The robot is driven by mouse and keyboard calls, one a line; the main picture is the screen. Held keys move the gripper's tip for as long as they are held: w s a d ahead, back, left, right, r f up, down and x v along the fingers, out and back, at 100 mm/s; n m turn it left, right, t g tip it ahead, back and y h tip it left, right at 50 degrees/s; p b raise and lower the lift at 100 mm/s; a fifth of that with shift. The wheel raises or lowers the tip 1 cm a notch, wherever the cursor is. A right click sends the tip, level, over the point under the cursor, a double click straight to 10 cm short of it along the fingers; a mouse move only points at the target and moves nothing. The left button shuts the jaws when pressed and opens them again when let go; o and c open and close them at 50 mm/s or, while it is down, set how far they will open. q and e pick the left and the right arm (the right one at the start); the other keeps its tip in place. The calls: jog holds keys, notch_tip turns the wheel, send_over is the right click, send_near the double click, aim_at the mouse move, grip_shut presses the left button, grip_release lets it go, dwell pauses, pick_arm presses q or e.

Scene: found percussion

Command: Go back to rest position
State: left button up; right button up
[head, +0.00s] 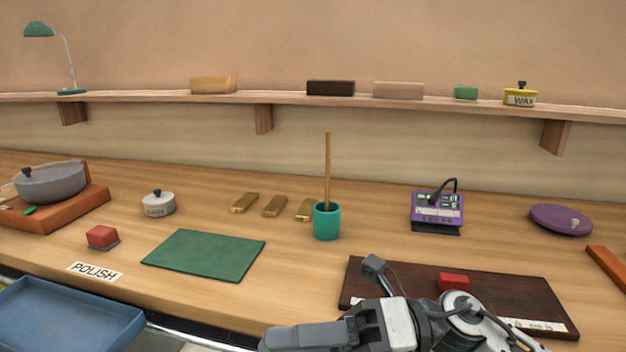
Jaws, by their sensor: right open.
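My right gripper (285,338) is low in the head view, in front of the bench's near edge and pointing left. Its jaws are open and I see nothing between them. My right wrist and forearm hide part of the dark brown board (530,290). A red block (453,281) shows on that board just behind my wrist. My left gripper is not in view.
A green mat (205,254), a teal cup (327,222) with a stick, and a purple device (437,209) stand on the bench. A blue tray (65,318) is at lower left. A grey pot (50,183) is at far left. A shelf (300,99) runs behind.

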jog(key=w+d+f+m+t+h, duration=0.2)
jog(key=w+d+f+m+t, duration=0.15)
jog(key=m+t, duration=0.9)
jog(key=w+d+f+m+t+h, duration=0.35)
jog(key=m+t, duration=0.55)
jog(key=m, duration=0.7)
jog(key=s+d+f+m+g+h, duration=0.2)
jog(key=s+d+f+m+h, duration=0.1)
jog(key=f, duration=0.5)
jog(key=s+d+f+m+g+h, duration=0.2)
jog(key=s+d+f+m+h, duration=0.1)
jog(key=f+m, duration=0.3)
jog(key=s+d+f+m+g+h, duration=0.2)
jog(key=s+d+f+m+h, duration=0.1)
jog(key=f, duration=0.7)
jog(key=shift+s+m+h, duration=0.55)
jog(key=shift+s+m, duration=0.35)
jog(key=shift+m, duration=0.15)
jog(key=shift+c, duration=0.5)
